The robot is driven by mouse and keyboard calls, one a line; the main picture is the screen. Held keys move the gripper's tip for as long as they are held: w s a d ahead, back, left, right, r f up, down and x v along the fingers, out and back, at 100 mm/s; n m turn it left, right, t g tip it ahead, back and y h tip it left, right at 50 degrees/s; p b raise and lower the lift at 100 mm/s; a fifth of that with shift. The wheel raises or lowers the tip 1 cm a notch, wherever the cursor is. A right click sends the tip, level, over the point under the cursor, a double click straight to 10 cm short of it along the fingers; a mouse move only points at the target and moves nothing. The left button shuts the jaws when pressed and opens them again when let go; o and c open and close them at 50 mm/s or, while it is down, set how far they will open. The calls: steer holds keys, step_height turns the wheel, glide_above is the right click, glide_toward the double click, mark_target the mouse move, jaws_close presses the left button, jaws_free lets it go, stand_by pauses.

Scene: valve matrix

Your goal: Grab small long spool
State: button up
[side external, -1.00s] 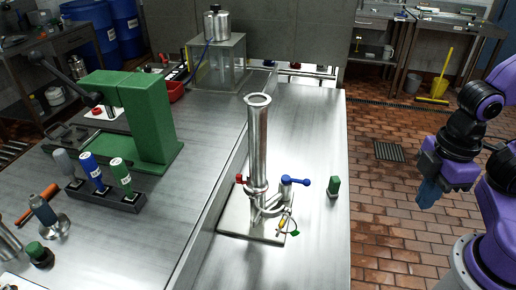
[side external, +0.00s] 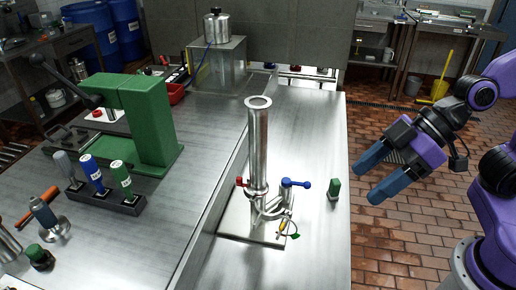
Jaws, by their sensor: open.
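A tall steel tube with a flanged top (side external: 257,140) stands upright on a square metal base plate (side external: 235,228) on the steel bench. It is the only long spool-like part I can make out; I cannot tell for sure that it is the small long spool. My gripper (side external: 365,186) is open and empty, its two blue fingers pointing left and down. It is at the right, beyond the bench's right edge in the picture and well apart from the tube.
A blue-handled valve (side external: 298,183) and a red clamp knob (side external: 240,182) sit by the tube's foot. A small green block (side external: 333,187) stands near the bench's right edge. A green press (side external: 140,115) and a rack of handles (side external: 105,195) stand left. The bench front is clear.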

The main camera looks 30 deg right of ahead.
steer(key=w+a+r+m+t+y, duration=0.1)
steer(key=w+a+r+t+y, duration=0.15)
steer(key=w+r, duration=0.25)
steer(key=m+t, duration=0.2)
steer(key=t, duration=0.3)
glide_toward(249, 115)
steer(key=shift+g+y, duration=0.25)
steer(key=shift+w+d+f+x, duration=0.1)
steer(key=shift+d+x, duration=0.05)
steer(key=shift+x, duration=0.7)
steer(key=shift+w+d+f+x, duration=0.1)
steer(key=shift+d+x, duration=0.05)
steer(key=shift+x, duration=0.75)
steer(key=shift+w+d+f+x, duration=0.1)
steer(key=shift+w+d+x, duration=0.05)
steer(key=shift+x, duration=0.7)
steer(key=shift+d+x, duration=0.2)
steer(key=shift+x, duration=2.45)
steer(key=shift+w, duration=0.2)
jaws_close()
